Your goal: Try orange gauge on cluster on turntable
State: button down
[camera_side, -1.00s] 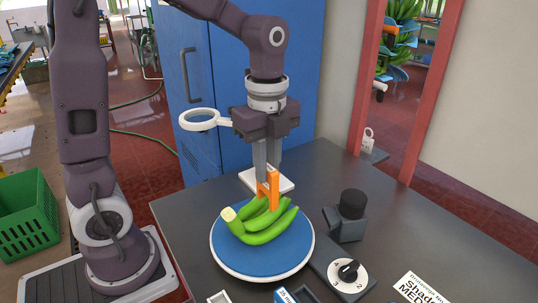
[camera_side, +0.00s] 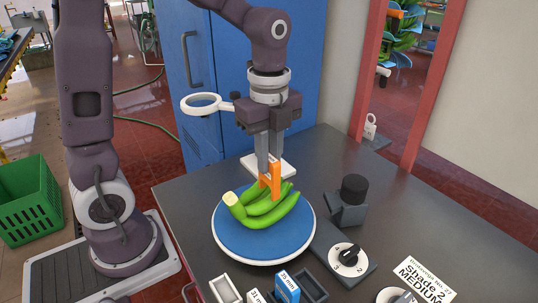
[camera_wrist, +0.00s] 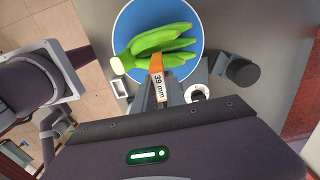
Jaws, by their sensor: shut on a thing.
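My gripper (camera_side: 268,172) is shut on the orange gauge (camera_side: 276,180), a forked piece that hangs down from the fingers. In the wrist view the gauge (camera_wrist: 157,83) reads "39 mm". The green banana cluster (camera_side: 265,210) lies on the blue turntable (camera_side: 240,245), with its pale cut stem end to the left. The gauge's prongs are at the rear fingers of the cluster. I cannot tell whether a banana sits between them or how far down they reach. In the wrist view the cluster (camera_wrist: 165,42) lies just beyond the gauge tip.
A blue gauge (camera_side: 288,287) and slotted holders stand at the front edge. A dial (camera_side: 348,258) and a dark block with a black knob (camera_side: 352,190) are to the right. A printed card (camera_side: 425,283) lies front right. A blue cabinet (camera_side: 215,90) stands behind.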

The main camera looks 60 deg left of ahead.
jog(key=shift+f, duration=1.95)
dwell(0.9)
dwell(0.4)
jog(key=shift+r, duration=4.25)
